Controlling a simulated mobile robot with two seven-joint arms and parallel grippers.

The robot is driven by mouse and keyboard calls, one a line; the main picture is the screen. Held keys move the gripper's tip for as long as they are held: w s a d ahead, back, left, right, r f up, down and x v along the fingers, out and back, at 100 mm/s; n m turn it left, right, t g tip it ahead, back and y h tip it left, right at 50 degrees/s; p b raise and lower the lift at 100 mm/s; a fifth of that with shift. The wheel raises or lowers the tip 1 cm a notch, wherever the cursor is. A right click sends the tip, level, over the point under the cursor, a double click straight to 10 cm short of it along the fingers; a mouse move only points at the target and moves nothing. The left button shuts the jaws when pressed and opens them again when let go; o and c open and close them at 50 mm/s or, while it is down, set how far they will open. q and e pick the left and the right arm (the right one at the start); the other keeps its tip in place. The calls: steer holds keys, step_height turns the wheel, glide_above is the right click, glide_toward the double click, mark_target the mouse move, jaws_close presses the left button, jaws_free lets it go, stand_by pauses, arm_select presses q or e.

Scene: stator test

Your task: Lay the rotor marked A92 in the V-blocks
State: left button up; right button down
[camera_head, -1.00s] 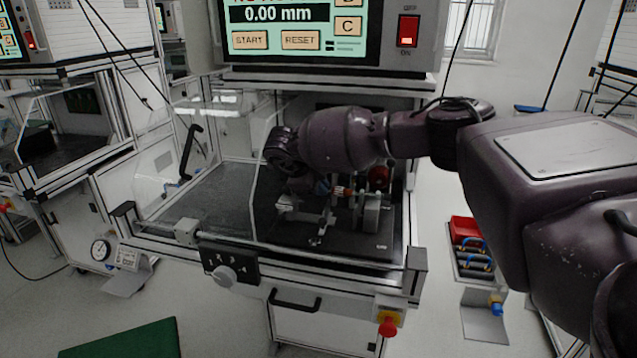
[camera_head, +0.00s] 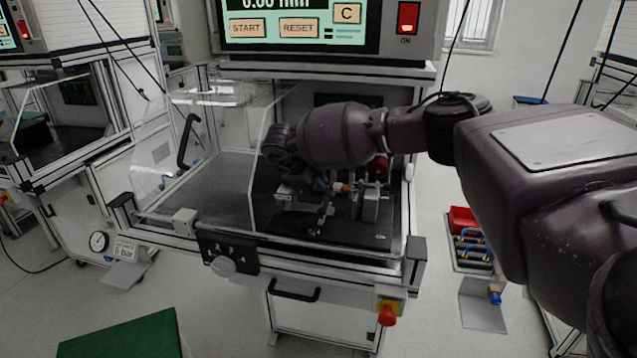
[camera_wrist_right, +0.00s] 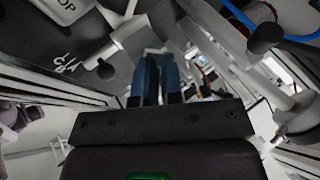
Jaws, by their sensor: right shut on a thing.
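My right gripper (camera_head: 318,184) reaches into the test bench from the right, largely hidden behind its own wrist. It is shut on a rotor (camera_head: 343,188), whose orange-copper part shows just above the fixture. In the right wrist view the two blue fingers (camera_wrist_right: 158,78) stand close together; what lies between them is hard to make out. Pale metal supports, apparently the V-blocks (camera_head: 325,216), stand below the rotor on the dark bench plate (camera_head: 350,235). I cannot tell whether the rotor touches them. No A92 mark is legible. My left gripper is out of view.
A clear guard (camera_head: 225,120) with a black handle stands at the left of the bench. A grey block (camera_head: 370,207) stands right of the rotor. A knob panel (camera_head: 228,255) and red button (camera_head: 387,314) are in front.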

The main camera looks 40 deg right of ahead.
steer(key=shift+f, duration=0.75)
